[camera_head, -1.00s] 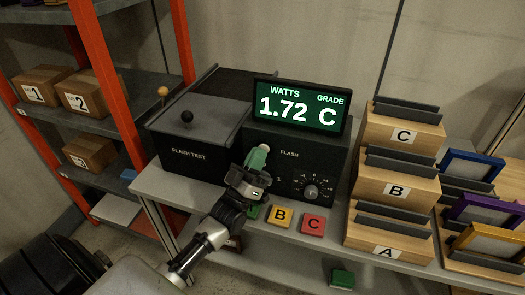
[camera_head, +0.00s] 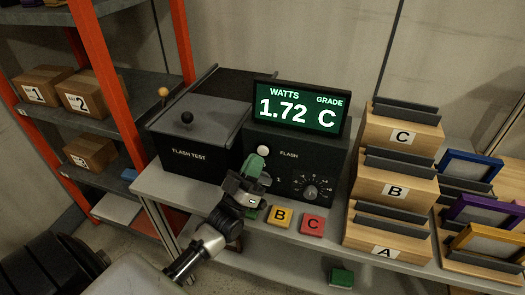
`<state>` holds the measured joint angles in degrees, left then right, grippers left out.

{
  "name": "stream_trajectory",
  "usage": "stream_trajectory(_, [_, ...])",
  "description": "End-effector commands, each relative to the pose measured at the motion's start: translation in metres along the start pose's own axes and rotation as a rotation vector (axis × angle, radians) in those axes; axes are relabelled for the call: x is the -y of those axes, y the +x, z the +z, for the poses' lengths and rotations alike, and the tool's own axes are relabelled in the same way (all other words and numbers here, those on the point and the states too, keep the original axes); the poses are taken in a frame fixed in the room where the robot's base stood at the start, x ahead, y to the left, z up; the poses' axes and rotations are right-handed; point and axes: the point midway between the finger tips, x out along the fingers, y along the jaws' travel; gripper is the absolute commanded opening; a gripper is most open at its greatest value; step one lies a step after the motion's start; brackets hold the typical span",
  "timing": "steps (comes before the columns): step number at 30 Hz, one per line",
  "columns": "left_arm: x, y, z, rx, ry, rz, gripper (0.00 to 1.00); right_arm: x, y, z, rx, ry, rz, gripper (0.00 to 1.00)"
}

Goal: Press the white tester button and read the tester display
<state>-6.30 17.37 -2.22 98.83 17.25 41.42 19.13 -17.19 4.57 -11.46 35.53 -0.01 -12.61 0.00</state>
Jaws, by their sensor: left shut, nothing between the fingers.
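The black flash tester (camera_head: 225,135) stands on a grey bench. Its display (camera_head: 297,108) is lit and reads WATTS 1.72, GRADE C. The white tester button (camera_head: 263,151) is round and sits on the front panel, left of the word FLASH. My left gripper (camera_head: 257,163) is shut and empty, with green fingertips just below the button; a small gap seems to show between them. The dial (camera_head: 312,191) is to the right of my gripper. My right gripper is not in view.
A yellow B block (camera_head: 280,217) and a red C block (camera_head: 313,225) lie on the bench front; a green block is partly hidden by my gripper. Wooden bins C, B and A (camera_head: 388,252) stand at right, beside coloured frames (camera_head: 473,165). Shelves with boxes (camera_head: 88,92) stand at left.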

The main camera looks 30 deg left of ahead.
Motion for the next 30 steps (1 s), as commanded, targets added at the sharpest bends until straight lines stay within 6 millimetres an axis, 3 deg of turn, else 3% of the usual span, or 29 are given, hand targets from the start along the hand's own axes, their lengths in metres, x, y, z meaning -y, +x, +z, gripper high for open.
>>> stream_trajectory(15, [-0.023,-0.031,-0.024,0.001,0.001,0.0,0.0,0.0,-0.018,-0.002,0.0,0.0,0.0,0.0])
stream_trajectory(30, [-0.024,-0.032,-0.024,0.0,0.0,0.0,0.0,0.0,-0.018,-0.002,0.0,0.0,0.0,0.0])
